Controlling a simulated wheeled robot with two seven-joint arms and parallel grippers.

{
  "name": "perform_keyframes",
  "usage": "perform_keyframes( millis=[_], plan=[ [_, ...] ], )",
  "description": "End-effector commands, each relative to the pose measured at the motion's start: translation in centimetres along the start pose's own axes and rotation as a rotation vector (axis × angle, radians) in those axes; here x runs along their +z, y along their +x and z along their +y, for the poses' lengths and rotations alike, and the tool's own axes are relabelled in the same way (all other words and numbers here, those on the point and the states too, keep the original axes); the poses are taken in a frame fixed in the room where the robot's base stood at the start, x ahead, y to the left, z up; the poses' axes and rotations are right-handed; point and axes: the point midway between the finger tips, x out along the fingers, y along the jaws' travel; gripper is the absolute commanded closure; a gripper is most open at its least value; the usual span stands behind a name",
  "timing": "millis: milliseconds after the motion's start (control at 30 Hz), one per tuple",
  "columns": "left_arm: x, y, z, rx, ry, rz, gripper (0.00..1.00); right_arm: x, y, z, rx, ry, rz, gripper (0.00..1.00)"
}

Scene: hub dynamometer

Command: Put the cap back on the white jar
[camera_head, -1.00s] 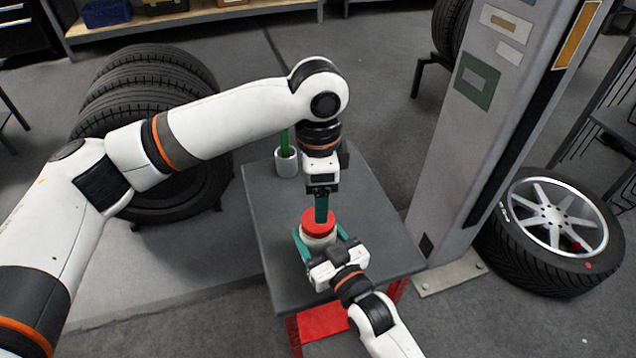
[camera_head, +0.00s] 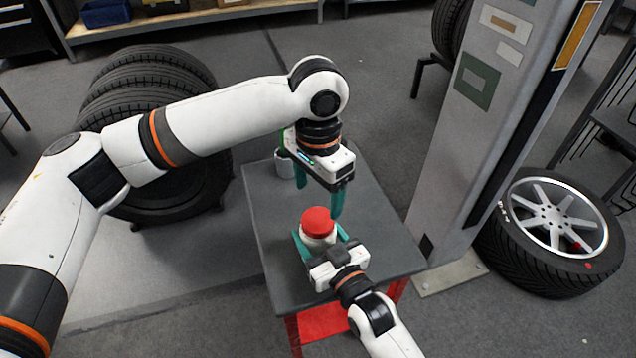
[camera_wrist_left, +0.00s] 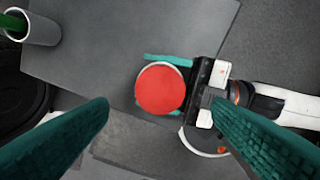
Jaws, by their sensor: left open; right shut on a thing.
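The white jar (camera_head: 318,240) stands upright at the front of the grey workbench, mostly hidden from above. The red cap (camera_head: 318,221) sits level on top of it; how tightly it is seated I cannot tell. The cap (camera_wrist_left: 160,88) hides most of the jar in the left wrist view, with a thin pale rim around it. My right gripper (camera_head: 322,243) is shut on the jar's body from the front, its teal fingers on either side. My left gripper (camera_head: 319,194) is open and empty above the cap, its two teal fingers wide apart and clear of it.
A light grey cup (camera_head: 285,166) with a green item in it (camera_wrist_left: 12,22) stands at the bench's back left, partly behind my left gripper. The bench top (camera_head: 265,215) is clear elsewhere. A grey column (camera_head: 470,130) rises at right; stacked tyres (camera_head: 150,75) stand at left.

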Motion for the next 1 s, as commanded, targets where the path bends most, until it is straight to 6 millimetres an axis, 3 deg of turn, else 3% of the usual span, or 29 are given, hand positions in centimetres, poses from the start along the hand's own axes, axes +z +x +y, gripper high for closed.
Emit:
perform_keyframes(
  millis=[400, 833, 1000],
  plan=[
    [-0.1, 6.0, 0.0, 0.000, 0.001, 0.003, 0.26, 0.0, 0.0, 0.0, 0.000, 0.000, 0.000, 1.00],
    [0.0, 6.9, 0.0, 0.000, 0.001, 0.001, 0.26, 0.0, 0.0, 0.0, 0.000, 0.000, 0.000, 1.00],
    [0.0, 6.9, 0.0, 0.000, 0.001, 0.001, 0.54, 0.0, 0.0, 0.0, 0.000, 0.000, 0.000, 1.00]
  ],
)
